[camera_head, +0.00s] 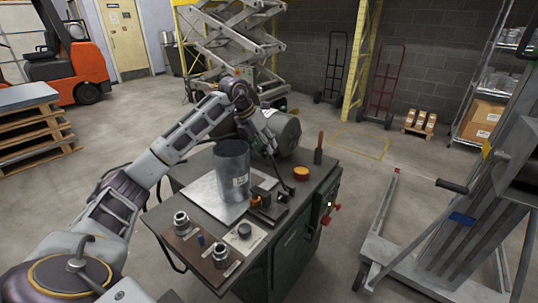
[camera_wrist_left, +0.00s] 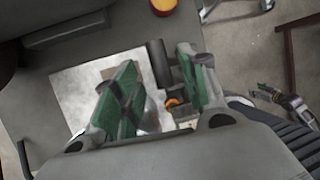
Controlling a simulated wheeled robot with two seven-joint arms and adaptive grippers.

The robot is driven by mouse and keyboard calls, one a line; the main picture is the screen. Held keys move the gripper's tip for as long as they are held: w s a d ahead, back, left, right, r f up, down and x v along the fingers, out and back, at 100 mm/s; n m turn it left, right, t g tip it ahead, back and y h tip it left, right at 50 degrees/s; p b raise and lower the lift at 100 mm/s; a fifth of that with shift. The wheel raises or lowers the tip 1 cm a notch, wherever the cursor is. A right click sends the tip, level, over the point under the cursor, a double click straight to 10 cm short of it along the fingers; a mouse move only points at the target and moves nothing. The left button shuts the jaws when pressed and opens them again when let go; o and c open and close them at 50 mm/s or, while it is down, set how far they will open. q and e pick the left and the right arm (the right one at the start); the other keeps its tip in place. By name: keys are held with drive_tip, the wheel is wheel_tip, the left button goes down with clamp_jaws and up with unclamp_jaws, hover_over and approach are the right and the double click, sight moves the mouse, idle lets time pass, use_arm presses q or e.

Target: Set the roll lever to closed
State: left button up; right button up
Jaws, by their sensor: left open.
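My left gripper (camera_head: 284,186) is over the machine bench, close to the right side of an upright grey metal duct cylinder (camera_head: 232,171). In the left wrist view its green-padded fingers (camera_wrist_left: 160,90) are apart and nothing is held between them. A dark cylindrical bar (camera_wrist_left: 159,63), possibly the roll lever's grip, shows between the fingers; I cannot tell contact. A small black mechanism with an orange part (camera_head: 262,199) sits at the cylinder's foot; the orange part (camera_wrist_left: 172,102) also shows in the wrist view. I cannot tell the lever's setting. My right gripper is not in view.
The bench (camera_head: 305,208) carries an orange round piece (camera_head: 301,173), a brown-handled tool (camera_head: 319,147) and a brown board (camera_head: 200,249) with metal fittings. Red handles (camera_head: 335,208) stick out on its right side. A wheeled lift (camera_head: 420,250) stands to the right.

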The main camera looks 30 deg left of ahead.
use_arm(q)
drive_tip(key=x, duration=0.3)
drive_tip(key=shift+d+f, duration=0.1)
drive_tip(key=shift+f, duration=0.1)
drive_tip(key=shift+w+d+f, duration=0.1)
drive_tip(key=shift+w+f, duration=0.2)
drive_tip(key=shift+f, duration=0.3)
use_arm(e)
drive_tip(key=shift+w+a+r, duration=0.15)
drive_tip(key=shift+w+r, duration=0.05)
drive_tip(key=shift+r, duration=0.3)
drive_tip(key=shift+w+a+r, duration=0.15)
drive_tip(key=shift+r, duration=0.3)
use_arm(q)
drive_tip(key=shift+c, duration=0.3)
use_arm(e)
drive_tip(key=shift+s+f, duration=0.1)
use_arm(q)
clamp_jaws()
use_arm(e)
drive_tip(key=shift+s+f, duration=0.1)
